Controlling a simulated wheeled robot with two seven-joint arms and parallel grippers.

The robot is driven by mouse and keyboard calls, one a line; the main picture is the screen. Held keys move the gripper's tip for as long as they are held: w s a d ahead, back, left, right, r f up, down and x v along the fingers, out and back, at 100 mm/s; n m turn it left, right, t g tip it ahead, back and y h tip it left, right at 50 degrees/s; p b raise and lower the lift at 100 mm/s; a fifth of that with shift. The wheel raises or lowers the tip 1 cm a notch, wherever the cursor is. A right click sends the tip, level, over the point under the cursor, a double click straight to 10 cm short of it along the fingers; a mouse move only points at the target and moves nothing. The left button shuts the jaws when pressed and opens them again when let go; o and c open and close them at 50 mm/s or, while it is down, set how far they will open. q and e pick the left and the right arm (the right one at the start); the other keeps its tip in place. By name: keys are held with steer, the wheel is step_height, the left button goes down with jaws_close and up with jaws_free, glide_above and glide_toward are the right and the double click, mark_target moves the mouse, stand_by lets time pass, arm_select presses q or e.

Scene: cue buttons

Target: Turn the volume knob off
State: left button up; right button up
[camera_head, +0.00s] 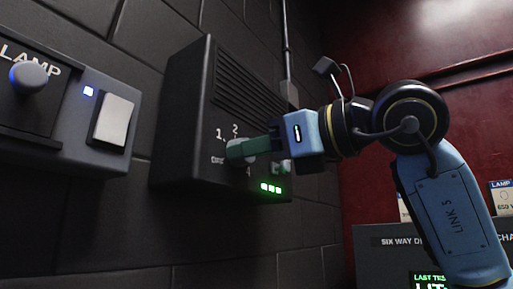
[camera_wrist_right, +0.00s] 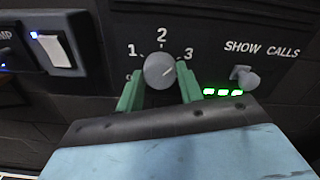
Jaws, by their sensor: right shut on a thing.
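The volume knob (camera_wrist_right: 160,71) is a round grey dial on a dark wall speaker box (camera_head: 180,130). The numbers 1, 2 and 3 are printed around it, and a small, partly hidden mark sits at its lower left. The light line on its face points right and slightly up, toward the 3. My right gripper (camera_head: 243,150) has its green fingers on both sides of the knob and is shut on it; the fingers also show in the right wrist view (camera_wrist_right: 159,92). In the head view the fingers hide most of the knob. My left gripper is not in view.
A small grey control (camera_wrist_right: 244,75) under the words SHOW CALLS sits right of the knob, beside lit green bars (camera_wrist_right: 223,92). At left is a lamp panel with a white rocker switch (camera_head: 114,120) and round knob (camera_head: 30,76). A dark-red wall (camera_head: 390,50) stands at right.

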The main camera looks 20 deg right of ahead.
steer(key=shift+n+p, duration=2.75)
steer(key=shift+n, duration=13.65)
steer(key=o, duration=1)
